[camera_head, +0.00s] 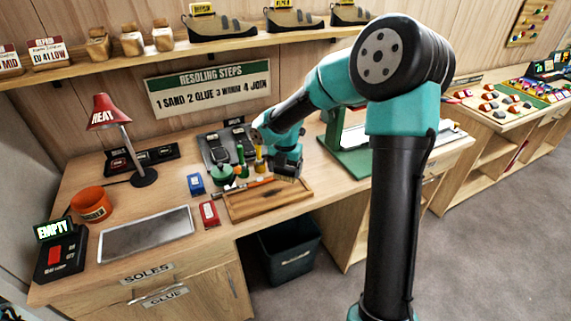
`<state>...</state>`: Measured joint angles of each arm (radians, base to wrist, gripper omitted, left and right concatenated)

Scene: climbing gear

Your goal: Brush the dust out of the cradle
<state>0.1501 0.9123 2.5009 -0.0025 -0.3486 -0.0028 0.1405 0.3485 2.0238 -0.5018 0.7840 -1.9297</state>
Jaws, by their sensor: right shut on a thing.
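My right gripper (287,162) is above the back right of a shallow wooden tray (262,211). It is shut on what looks like a brush (286,178), with pale bristles showing below the jaws. Its handle is mostly hidden, and I cannot tell whether the bristles touch the tray. A dark stand with grey sole-shaped pads (216,150) stands behind, to the left of my wrist; it may be the cradle. I cannot make out any dust. My left gripper is not in view.
Green and yellow upright tools (241,158), a blue block (196,184) and a red block (209,213) stand close to the tray. A red lamp (104,112), an orange pot (91,203) and a grey plate (146,234) are left. A dark bin (290,254) is below the bench edge.

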